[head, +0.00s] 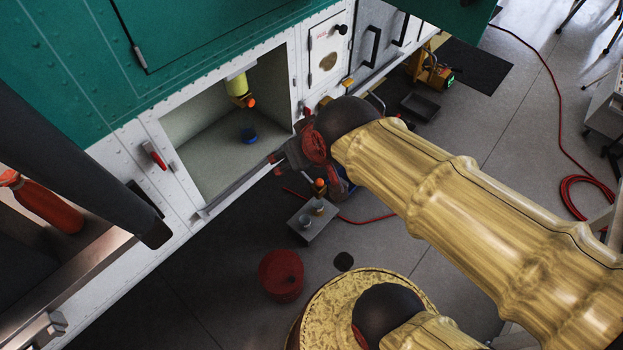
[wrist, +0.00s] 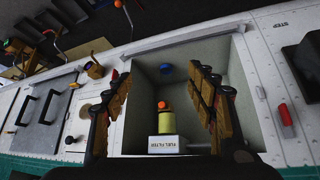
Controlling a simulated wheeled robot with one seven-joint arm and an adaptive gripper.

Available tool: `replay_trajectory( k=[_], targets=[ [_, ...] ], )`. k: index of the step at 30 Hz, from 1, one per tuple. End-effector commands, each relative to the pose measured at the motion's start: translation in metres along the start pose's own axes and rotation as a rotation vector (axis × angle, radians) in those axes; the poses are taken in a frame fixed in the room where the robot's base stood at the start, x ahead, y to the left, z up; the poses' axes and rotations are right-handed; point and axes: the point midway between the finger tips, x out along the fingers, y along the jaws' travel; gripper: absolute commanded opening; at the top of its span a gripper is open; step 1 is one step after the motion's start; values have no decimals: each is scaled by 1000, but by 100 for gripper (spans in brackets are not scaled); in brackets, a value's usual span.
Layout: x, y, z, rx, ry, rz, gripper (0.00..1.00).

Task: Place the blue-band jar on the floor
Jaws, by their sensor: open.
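My gripper (head: 275,162) is at the lower right edge of the compartment opening. In the wrist view my gripper (wrist: 160,80) has its fingers spread wide with nothing between them, facing into the compartment. The dark hangar floor (head: 190,290) lies below.
A yellow fuel filter (head: 237,86) with an orange end hangs in the compartment near the jar. On the floor are a grey box (head: 313,222) with small items on it, a red can (head: 281,275) and a red hose (head: 368,219). Floor at lower left is clear.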

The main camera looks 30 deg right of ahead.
Motion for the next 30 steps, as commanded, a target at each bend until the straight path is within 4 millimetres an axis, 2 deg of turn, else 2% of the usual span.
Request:
replay_trajectory(
  k=[1,3,6,9,30],
  targets=[
    [-17,-3,13,3,-25,-7,57],
    [-33,-6,32,6,-68,-17,57],
    [-48,-9,49,8,-108,-25,57],
    [-53,-10,58,8,-128,-29,57],
    [-53,-10,58,9,-131,-29,57]
  ],
)
